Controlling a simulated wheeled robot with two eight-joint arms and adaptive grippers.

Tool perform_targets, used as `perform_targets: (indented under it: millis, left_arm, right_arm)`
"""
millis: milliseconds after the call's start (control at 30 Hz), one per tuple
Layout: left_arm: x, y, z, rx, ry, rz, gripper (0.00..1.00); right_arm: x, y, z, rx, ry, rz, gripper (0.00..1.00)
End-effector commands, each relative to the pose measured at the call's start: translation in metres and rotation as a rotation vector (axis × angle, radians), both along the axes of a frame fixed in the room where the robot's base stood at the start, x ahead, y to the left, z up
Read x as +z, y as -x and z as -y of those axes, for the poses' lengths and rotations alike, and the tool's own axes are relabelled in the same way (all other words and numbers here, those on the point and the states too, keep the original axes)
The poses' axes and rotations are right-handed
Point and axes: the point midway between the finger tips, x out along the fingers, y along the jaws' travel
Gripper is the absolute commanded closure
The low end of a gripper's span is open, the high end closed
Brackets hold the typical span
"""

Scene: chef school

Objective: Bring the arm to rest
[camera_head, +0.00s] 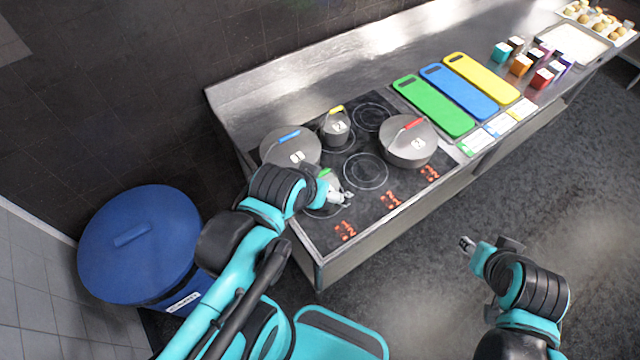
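My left arm reaches up from the lower left over the stove. Its gripper (341,197) is above the front left burner, at a pot with a green handle (325,174). My own arm hides much of that pot. Whether the fingers touch it or are closed on it is too small to tell. My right gripper (467,243) is over the floor, in front of the counter and clear of it. Its fingers look small and close together, and I cannot tell whether they are open.
The stove (366,202) carries a blue-handled pot (291,148), a yellow-handled pot (336,127) and a red-handled pot (408,143). Green, blue and yellow boards (433,106) lie to the right. A blue lidded bin (140,245) stands at left. Floor at right is clear.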

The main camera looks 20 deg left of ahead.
Motion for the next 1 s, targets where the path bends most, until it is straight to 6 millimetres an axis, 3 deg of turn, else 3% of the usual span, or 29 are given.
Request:
perform_targets:
  millis: [233, 333, 467, 733, 833, 1000]
  left_arm:
    - [-0.002, 0.0, 0.0, -0.001, -0.001, -0.001, 0.0]
    - [-0.011, 0.0, 0.0, -0.002, -0.001, -0.002, 0.0]
    - [-0.04, 0.0, 0.0, -0.002, -0.001, -0.002, 0.0]
    - [-0.122, 0.0, 0.0, -0.002, -0.001, -0.003, 0.0]
    - [-0.138, 0.0, 0.0, -0.002, -0.002, -0.003, 0.0]
    - [-0.14, 0.0, 0.0, -0.002, -0.002, -0.003, 0.0]
  right_arm:
    - [-0.001, 0.0, 0.0, 0.0, 0.0, 0.0, 0.6]
    - [-0.011, 0.0, 0.0, 0.0, 0.0, 0.0, 0.6]
    - [-0.04, 0.0, 0.0, 0.0, 0.0, 0.0, 0.6]
    - [-0.122, 0.0, 0.0, 0.0, 0.0, 0.0, 0.6]
    - [-0.138, 0.0, 0.0, 0.0, 0.0, 0.0, 0.6]
    - [-0.14, 0.0, 0.0, 0.0, 0.0, 0.0, 0.6]
